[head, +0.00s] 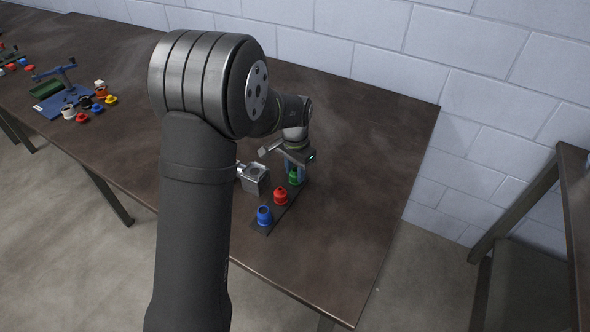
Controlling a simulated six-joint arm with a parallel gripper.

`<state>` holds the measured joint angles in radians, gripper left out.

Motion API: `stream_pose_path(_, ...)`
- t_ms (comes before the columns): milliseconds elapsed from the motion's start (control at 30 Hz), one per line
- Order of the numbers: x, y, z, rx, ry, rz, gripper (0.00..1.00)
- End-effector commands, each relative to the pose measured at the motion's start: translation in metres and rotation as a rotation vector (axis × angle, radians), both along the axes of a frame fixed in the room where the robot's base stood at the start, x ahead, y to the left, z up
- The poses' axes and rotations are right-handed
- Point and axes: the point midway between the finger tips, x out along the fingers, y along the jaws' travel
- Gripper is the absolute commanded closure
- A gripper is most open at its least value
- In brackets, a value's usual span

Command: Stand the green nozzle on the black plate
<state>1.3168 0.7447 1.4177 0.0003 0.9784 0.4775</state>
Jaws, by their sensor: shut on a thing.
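The green nozzle (294,178) is at the far end of a row on the black plate (262,229). Whether the nozzle's base touches the plate is too small to tell. A red nozzle (281,196) stands in the middle of the plate, and a blue nozzle (264,215) stands at its near end.
A grey metal block (255,179) stands left of the plate, close to my gripper. At the far left are a blue fixture (62,98), a green tray (46,89) and several loose coloured parts. The table's right side (370,190) is clear.

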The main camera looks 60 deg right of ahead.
Motion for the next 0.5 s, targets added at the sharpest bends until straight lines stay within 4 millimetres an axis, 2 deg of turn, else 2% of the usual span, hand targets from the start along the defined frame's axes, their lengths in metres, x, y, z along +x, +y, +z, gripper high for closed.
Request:
stream_pose_path(67, -0.0001, 0.0002, -0.0029, 0.001, 0.000, 0.000, 0.91)
stream_pose_path(100, -0.0001, 0.0001, -0.0031, 0.000, 0.000, 0.000, 0.65)
stream_pose_path(200, -0.0001, 0.0001, -0.0028, 0.000, 0.000, 0.000, 0.47)
stream_pose_path(500, -0.0001, 0.0001, -0.0011, 0.000, 0.000, 0.000, 0.47)
